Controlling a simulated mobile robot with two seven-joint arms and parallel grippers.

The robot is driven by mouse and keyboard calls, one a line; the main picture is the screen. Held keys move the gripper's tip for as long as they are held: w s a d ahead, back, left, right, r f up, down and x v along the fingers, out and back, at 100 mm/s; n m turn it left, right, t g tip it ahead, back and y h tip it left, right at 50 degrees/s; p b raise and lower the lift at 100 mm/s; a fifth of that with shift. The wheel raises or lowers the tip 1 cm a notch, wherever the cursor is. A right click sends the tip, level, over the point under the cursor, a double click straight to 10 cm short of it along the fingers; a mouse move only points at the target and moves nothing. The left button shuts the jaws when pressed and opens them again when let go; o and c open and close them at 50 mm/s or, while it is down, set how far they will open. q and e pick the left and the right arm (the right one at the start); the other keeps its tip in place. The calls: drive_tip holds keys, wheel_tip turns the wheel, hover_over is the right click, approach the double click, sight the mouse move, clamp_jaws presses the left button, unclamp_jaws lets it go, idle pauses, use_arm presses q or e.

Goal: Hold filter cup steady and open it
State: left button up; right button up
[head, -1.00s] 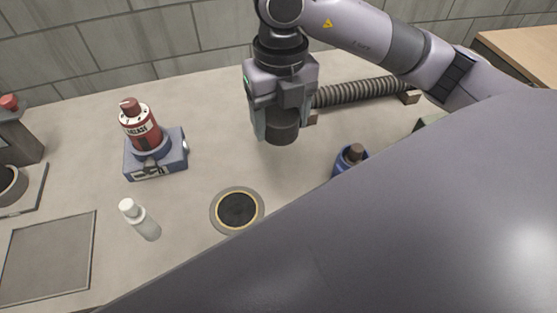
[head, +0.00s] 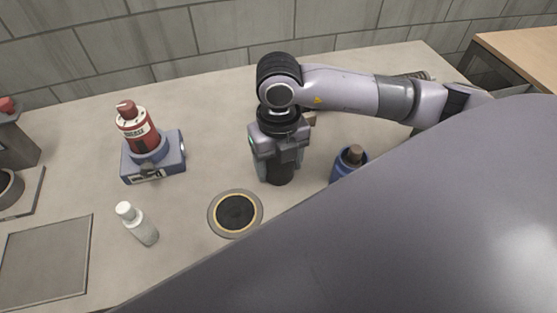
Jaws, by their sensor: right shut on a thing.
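My right gripper (head: 279,168) is near the middle of the view, pointing down with its fingers on either side of a dark cylinder. It is shut on this cylinder, which I take to be the filter cup (head: 280,176). Only the cup's dark lower part shows below the gripper; its top is hidden between the fingers and under the wrist. The cup looks upright and low over the table. I cannot tell whether it touches the tabletop. My left gripper is not in view.
A round plate (head: 257,223) with a dark centre lies front-left of the cup. A red grease can (head: 139,126) sits in a blue-grey holder (head: 178,160) at left.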

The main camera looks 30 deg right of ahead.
drive_tip(key=shift+f, duration=0.1)
drive_tip(key=o, duration=1.2)
wheel_tip(320, 180, up, 12)
drive_tip(key=shift+r+p, duration=0.15)
drive_tip(key=shift+p, duration=0.2)
